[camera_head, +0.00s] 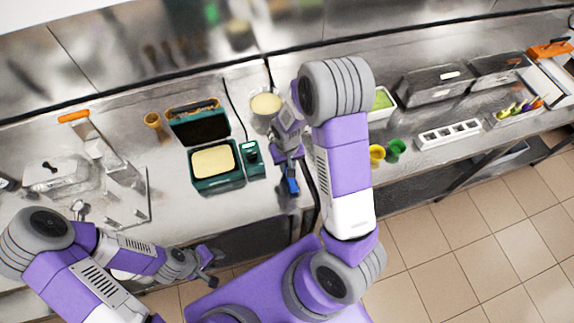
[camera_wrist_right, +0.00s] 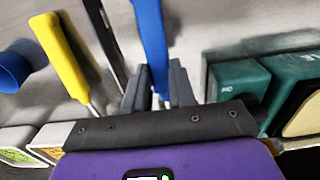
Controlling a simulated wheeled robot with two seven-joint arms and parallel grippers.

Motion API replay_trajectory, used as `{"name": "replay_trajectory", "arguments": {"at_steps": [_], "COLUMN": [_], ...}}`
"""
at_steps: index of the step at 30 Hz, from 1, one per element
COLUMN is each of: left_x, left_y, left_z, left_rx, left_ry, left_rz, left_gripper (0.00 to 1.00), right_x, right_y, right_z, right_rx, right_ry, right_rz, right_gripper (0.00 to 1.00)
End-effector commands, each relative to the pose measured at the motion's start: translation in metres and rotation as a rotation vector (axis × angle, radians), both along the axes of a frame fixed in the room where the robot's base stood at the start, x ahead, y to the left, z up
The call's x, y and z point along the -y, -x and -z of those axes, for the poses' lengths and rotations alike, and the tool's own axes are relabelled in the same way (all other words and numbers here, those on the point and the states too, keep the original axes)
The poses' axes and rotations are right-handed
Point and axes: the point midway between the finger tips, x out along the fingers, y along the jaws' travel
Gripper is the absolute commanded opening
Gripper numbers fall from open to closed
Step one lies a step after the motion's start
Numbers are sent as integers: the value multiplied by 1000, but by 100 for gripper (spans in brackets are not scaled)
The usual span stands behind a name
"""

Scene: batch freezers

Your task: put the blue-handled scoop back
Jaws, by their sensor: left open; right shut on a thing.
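The blue-handled scoop is held by its handle (camera_wrist_right: 150,40) between the two fingers of my right gripper (camera_wrist_right: 156,92). In the head view the blue handle (camera_head: 290,182) shows below my right gripper (camera_head: 289,160), near the counter's front edge. The scoop's bowl is not clearly visible in either view. My left gripper (camera_head: 209,274) is open and empty, low in the head view in front of the counter.
A green waffle-iron-like machine (camera_head: 216,184) stands open left of my right gripper. A yellow handle (camera_wrist_right: 62,55) and a blue cup (camera_wrist_right: 12,68) show in the wrist view. Yellow (camera_head: 376,153) and green (camera_head: 396,149) cups, a white slotted block (camera_head: 450,134) and a tray of colored-handled tools (camera_head: 515,112) lie right.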

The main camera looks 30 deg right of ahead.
Motion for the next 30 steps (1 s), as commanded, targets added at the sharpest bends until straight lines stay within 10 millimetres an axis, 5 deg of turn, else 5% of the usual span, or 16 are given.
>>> {"name": "replay_trajectory", "arguments": {"at_steps": [14, 15, 19, 30], "left_x": [0, 0, 0, 0], "left_y": [0, 0, 0, 0], "left_z": [6, 4, 4, -1], "left_rx": [0, 0, 0, 0], "left_ry": [0, 0, 0, 0], "left_rz": [0, 0, 0, 0], "left_gripper": [43, 43, 43, 43], "right_x": [0, 0, 0, 0], "right_y": [0, 0, 0, 0], "right_z": [18, 17, 16, 11], "right_rx": [0, 0, 0, 0], "right_ry": [0, 0, 0, 0], "right_rz": [0, 0, 0, 0], "right_gripper": [0, 31, 50, 50]}}
